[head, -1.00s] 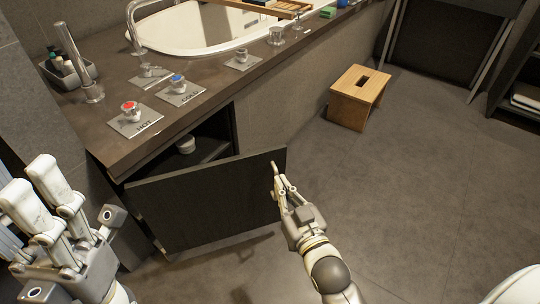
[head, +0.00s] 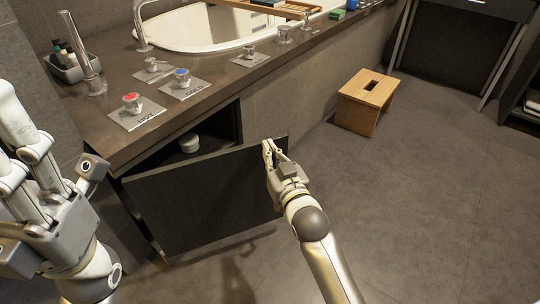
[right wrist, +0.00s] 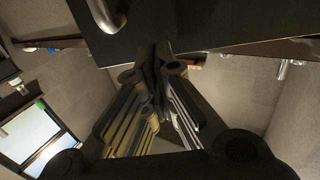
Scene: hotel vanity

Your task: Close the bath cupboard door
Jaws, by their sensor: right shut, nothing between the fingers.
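The bath cupboard door (head: 205,195) is a dark flat panel standing ajar under the vanity counter. Its left edge is by the cupboard front and its right edge swings out into the room. My right gripper (head: 269,152) is shut and empty at the outer face, close to the upper right corner. In the right wrist view the fingertips (right wrist: 155,55) meet the dark panel (right wrist: 215,22), which has a metal handle (right wrist: 101,14); I cannot tell whether they press on it. My left gripper (head: 18,135) is at the far left, cut by the frame, away from the door.
The counter (head: 110,90) above carries hot and cold taps, a caddy (head: 75,68) and the bath (head: 205,30). A wooden stool (head: 367,100) stands to the right. The floor between is clear.

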